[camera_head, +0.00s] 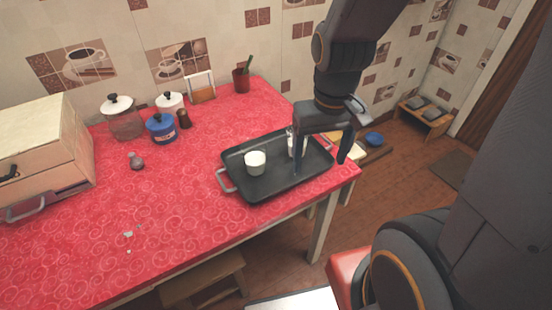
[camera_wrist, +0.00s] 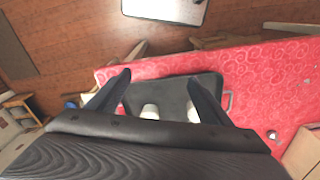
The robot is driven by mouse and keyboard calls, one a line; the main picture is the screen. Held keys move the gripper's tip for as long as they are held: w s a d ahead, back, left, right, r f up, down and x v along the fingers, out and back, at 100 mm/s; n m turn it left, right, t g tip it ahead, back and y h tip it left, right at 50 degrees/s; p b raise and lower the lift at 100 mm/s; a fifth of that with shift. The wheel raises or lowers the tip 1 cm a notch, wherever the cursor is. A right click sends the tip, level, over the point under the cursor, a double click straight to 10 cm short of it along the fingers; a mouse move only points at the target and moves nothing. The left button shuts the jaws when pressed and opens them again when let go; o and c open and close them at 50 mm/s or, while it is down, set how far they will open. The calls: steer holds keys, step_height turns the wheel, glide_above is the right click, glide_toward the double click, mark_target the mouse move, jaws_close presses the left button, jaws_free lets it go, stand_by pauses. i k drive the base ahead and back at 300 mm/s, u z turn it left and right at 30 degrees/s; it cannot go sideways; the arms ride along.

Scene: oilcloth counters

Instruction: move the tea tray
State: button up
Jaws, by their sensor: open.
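The tea tray (camera_head: 270,187) is dark and rectangular with raised rims. It lies on the red counter near its right front corner, and a light handle (camera_head: 226,180) shows at its left end. A white cup (camera_head: 255,162) stands on it, and a second white item (camera_head: 302,146) is partly hidden behind my gripper. My gripper (camera_head: 320,167) is open and points down over the tray's right end. In the wrist view the tray (camera_wrist: 172,92) shows between and beyond the spread fingers (camera_wrist: 159,77). I see nothing between the fingertips; their exact height is unclear.
The red oilcloth counter (camera_head: 150,220) is mostly clear left of the tray. A wooden box (camera_head: 40,145), a glass jar (camera_head: 122,118), a blue pot (camera_head: 161,128) and a red cup (camera_head: 241,80) stand farther back. A small shaker (camera_head: 135,160) stands mid-counter. Small white scraps (camera_head: 128,234) lie near the front.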

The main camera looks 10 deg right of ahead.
mark_target(278, 177)
steer(key=k, duration=1.1)
steer(key=z, duration=0.95)
steer(key=i, duration=1.4)
steer(key=u, duration=0.7)
steer(key=i, duration=0.25)
steer(key=u, duration=0.3)
